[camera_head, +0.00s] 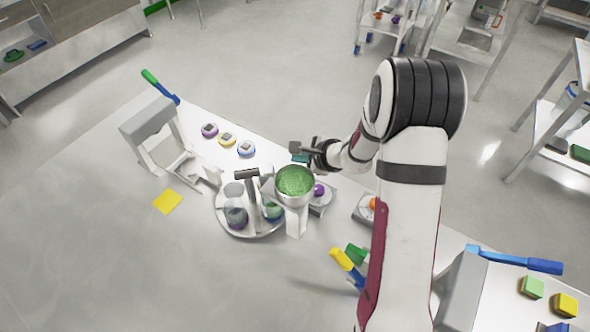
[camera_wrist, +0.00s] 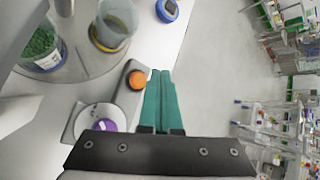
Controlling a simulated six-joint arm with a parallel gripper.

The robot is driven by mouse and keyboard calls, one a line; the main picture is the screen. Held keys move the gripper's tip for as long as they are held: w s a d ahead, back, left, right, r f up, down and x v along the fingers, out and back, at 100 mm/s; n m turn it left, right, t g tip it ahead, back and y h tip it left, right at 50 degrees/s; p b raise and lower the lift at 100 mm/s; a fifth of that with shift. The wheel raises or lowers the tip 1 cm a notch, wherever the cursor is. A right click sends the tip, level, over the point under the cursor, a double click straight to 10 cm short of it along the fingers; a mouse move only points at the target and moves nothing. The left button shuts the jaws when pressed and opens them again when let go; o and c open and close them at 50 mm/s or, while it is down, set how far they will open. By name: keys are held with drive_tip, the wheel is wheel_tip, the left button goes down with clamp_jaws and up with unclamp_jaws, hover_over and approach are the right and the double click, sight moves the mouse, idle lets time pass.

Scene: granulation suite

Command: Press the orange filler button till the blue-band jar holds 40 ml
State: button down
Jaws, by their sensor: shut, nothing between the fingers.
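The orange filler button (camera_wrist: 137,80) sits on a narrow grey block in the wrist view, just left of my fingers. I cannot make it out in the head view. My gripper (camera_wrist: 158,98) is shut and empty, its teal fingers beside the button; I cannot tell whether they touch anything. It also shows in the head view (camera_head: 300,156), behind the filler hopper of green granules (camera_head: 295,180). Jars stand on a round turntable (camera_head: 247,234) under the filler. One jar (camera_head: 272,211) holds green granules and seems blue-banded, but its level is unreadable.
A purple button (camera_wrist: 107,125) on a pale plate lies near the orange one. Another orange knob (camera_head: 372,203) is partly hidden by my arm. Pucks with coloured rings, one blue (camera_head: 246,148), line the bench edge. A yellow card (camera_head: 168,201) lies left; the bench's left front is clear.

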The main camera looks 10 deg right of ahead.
drive_tip(key=shift+r, duration=1.35)
drive_tip(key=shift+r, duration=0.1)
drive_tip(key=s+a+r+n+y, duration=0.1)
drive_tip(key=s+a+r+n, duration=0.1)
drive_tip(key=r, duration=0.1)
drive_tip(key=s+a+r+n+g, duration=0.1)
drive_tip(key=s+a+r+n, duration=0.1)
drive_tip(key=s+a+r, duration=0.1)
drive_tip(key=s+a+r+n+g+y, duration=0.1)
drive_tip(key=s+a+r+n, duration=0.2)
drive_tip(key=shift+s+a+r+y, duration=0.1)
drive_tip(key=shift+a+r+y, duration=0.1)
drive_tip(key=shift+r+y, duration=0.15)
drive_tip(key=s+a+r+n+g, duration=0.1)
drive_tip(key=s+a+n+g, duration=0.15)
drive_tip(key=s, duration=0.55)
drive_tip(key=s+a+r+n+g, duration=0.1)
drive_tip(key=s+r+n+g, duration=0.1)
drive_tip(key=s+n, duration=0.35)
drive_tip(key=s+d+f+g+h, duration=0.1)
drive_tip(key=s+d+h, duration=0.1)
drive_tip(key=s, duration=0.5)
drive_tip(key=s+d+n+g+h, duration=0.1)
drive_tip(key=s+d+h, duration=0.2)
drive_tip(key=s, duration=0.4)
drive_tip(key=shift+d+f, duration=0.35)
drive_tip(key=shift+f, duration=0.05)
